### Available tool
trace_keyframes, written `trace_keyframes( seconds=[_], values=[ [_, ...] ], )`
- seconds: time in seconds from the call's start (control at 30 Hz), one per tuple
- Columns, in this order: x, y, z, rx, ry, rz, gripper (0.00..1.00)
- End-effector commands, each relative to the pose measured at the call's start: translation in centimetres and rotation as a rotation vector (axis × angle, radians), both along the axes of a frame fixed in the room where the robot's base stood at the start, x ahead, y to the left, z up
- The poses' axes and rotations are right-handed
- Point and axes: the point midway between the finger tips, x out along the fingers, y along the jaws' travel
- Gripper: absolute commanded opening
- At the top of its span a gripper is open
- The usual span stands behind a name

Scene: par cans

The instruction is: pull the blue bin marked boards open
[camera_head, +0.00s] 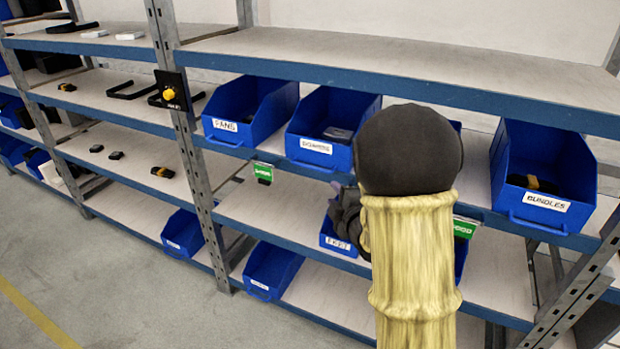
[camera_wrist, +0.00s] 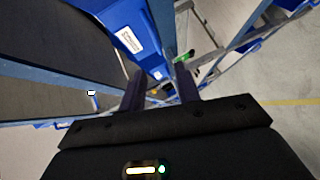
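I cannot read the word boards on any label here. A blue bin (camera_head: 318,145) with a blurred label stands on the middle shelf left of my arm. My gripper (camera_head: 346,215) is dark and partly hidden by my arm, below the shelf's front edge and close to a blue bin (camera_head: 340,238) on the lower shelf. In the wrist view its two fingers (camera_wrist: 160,92) are apart with nothing held, and a labelled blue bin (camera_wrist: 130,38) is beyond them.
A bin marked FANS (camera_head: 248,110) and one marked BUNDLES (camera_head: 543,180) share the middle shelf. More blue bins (camera_head: 272,270) stand lower. Steel uprights (camera_head: 182,110) and blue shelf edges surround the gripper. The floor (camera_head: 120,300) at left is clear.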

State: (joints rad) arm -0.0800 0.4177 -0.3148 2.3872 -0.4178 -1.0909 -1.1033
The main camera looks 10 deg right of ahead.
Motion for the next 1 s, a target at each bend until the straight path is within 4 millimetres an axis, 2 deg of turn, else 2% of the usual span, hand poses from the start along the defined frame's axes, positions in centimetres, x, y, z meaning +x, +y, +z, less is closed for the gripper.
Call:
trace_keyframes(
  seconds=[0.13,0.57,0.77,1.0],
  values=[
    [0.4,0.3,0.0,-0.051,-0.056,0.036,0.33],
    [1.0,0.5,0.1,-0.051,-0.057,0.037,0.33],
    [3.5,1.0,-0.2,-0.051,-0.057,0.039,0.33],
    [7.6,1.6,-0.8,-0.05,-0.056,0.038,0.33]
  ],
)
